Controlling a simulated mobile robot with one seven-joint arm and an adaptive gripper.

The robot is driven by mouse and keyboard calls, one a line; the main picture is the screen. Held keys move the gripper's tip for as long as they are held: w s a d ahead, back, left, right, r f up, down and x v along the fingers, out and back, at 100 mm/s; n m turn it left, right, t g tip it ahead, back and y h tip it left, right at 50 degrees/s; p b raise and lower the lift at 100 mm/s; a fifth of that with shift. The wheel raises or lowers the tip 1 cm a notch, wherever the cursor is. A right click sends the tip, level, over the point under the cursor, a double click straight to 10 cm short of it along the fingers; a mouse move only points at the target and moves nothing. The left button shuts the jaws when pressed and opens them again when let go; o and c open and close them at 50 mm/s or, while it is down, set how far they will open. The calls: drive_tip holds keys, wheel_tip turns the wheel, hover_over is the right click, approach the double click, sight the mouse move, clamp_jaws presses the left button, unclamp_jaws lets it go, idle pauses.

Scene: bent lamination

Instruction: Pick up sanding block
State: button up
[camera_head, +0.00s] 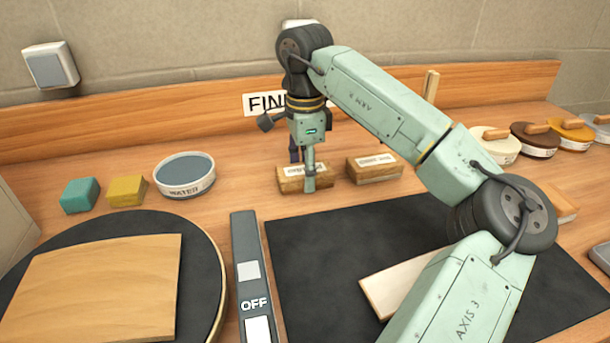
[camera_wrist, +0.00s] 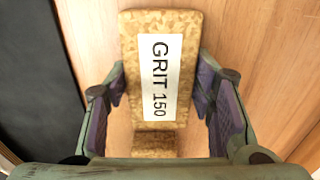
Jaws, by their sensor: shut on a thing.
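The sanding block (camera_wrist: 130,70) is a tan cork-like block with a white label reading GRIT 150 in the wrist view. In the head view the same block (camera_head: 290,185) is at the back of the bench, partly covered by a finger. My gripper (camera_head: 304,175) points down over it, and in the wrist view its pads (camera_wrist: 163,85) are on either side of the block, shut on it. The block appears at bench level; I cannot tell whether it is lifted. A second, similar labelled block (camera_head: 375,172) lies just to the right.
A water bowl (camera_head: 185,176), yellow sponge (camera_head: 127,191) and teal sponge (camera_head: 80,195) stand to the left. A black mat (camera_head: 330,250) lies in front with a pale board (camera_head: 395,285) on it. An OFF switch strip (camera_head: 247,235) borders it. Several lidded pots (camera_head: 495,150) stand right.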

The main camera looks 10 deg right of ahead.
drive_tip(key=shift+c, duration=0.3)
wheel_tip(320, 180, up, 10)
drive_tip(key=p, duration=0.7)
drive_tip(key=shift+r, duration=0.1)
drive_tip(key=o, duration=0.5)
drive_tip(key=c, duration=0.4)
drive_tip(key=shift+f, duration=0.2)
